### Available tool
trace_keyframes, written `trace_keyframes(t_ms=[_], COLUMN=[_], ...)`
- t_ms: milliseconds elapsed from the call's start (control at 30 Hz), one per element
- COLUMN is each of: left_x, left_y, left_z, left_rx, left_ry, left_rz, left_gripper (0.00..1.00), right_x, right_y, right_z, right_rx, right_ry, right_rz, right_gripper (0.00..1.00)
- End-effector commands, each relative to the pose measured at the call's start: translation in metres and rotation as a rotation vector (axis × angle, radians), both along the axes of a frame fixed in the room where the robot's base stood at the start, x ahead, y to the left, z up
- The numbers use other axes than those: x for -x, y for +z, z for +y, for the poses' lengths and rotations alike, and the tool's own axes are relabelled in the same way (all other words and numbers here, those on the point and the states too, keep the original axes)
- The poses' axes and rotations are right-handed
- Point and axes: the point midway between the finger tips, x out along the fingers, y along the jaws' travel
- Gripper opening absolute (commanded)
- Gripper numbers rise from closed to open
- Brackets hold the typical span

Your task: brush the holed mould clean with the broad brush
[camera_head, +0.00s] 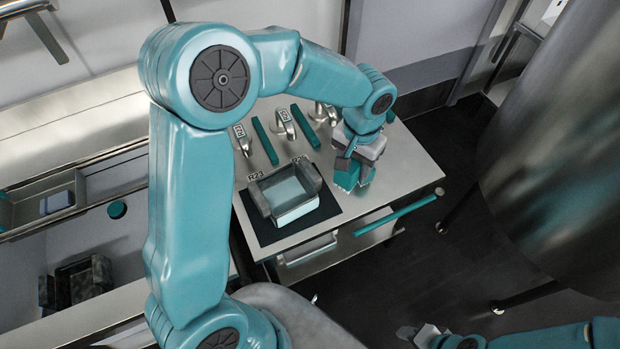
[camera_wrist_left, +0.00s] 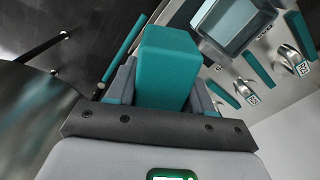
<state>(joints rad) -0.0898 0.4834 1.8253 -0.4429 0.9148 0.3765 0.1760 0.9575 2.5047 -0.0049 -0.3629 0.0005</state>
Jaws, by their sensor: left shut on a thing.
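My left gripper (camera_head: 357,172) is shut on a teal block (camera_wrist_left: 166,68) and holds it at the right part of the steel table. The block also shows in the head view (camera_head: 346,176). It may be the broad brush, but no bristles are visible. An open grey mould (camera_head: 284,213) with a pale inside sits on a black mat (camera_head: 263,232), left of and apart from the gripper. Its edge shows at the top of the wrist view (camera_wrist_left: 240,45). I cannot make out its holes. My right gripper (camera_head: 422,334) is low at the right, and its jaws are unclear.
Metal clamp-like pieces (camera_head: 285,122) with tags and teal bars (camera_head: 264,141) lie behind the mould. A teal rail (camera_head: 395,214) runs along the table's front. A dark block-like container (camera_head: 80,282) sits in the left basin. A large steel vessel (camera_head: 560,130) stands at right.

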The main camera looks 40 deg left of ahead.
Motion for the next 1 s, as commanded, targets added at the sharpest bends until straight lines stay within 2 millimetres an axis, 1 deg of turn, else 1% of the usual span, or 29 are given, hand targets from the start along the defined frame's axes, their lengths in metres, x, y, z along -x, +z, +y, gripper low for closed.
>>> trace_keyframes(t_ms=[67,167,267,300,400,533,600,700,800,1000], left_x=[0.000,0.003,0.010,0.013,0.025,0.038,0.042,0.046,0.048,0.048], left_y=[-0.007,-0.028,-0.058,-0.071,-0.099,-0.120,-0.133,-0.142,-0.146,-0.155], left_z=[0.006,0.026,0.059,0.075,0.111,0.142,0.150,0.156,0.160,0.160], left_rx=[0.001,0.003,0.005,0.006,0.004,0.000,0.000,-0.002,-0.002,-0.002], left_ry=[0.002,0.006,0.010,0.011,0.008,0.003,0.001,0.000,0.000,0.000], left_rz=[0.000,0.002,0.003,0.001,0.002,0.001,0.002,0.001,0.001,0.001], left_gripper=[0.27,0.27,0.27,0.27,0.27,0.27,0.27,0.27,0.27,0.27], right_x=[0.000,0.000,0.000,0.000,0.000,0.000,0.000,0.000,0.000,0.000], right_y=[-0.006,-0.024,-0.049,-0.060,-0.083,-0.100,-0.108,-0.113,-0.116,-0.122], right_z=[0.000,0.000,0.000,0.000,0.000,0.000,0.000,0.000,0.000,0.000], right_rx=[0.000,0.000,0.000,0.000,0.000,0.000,0.000,0.000,0.000,0.000], right_ry=[0.000,0.000,0.000,0.000,0.000,0.000,0.000,0.000,0.000,0.000], right_rz=[0.000,0.000,0.000,0.000,0.000,0.000,0.000,0.000,0.000,0.000], right_gripper=[0.43,0.43,0.43,0.43,0.43,0.43,0.43,0.43,0.43,0.43])
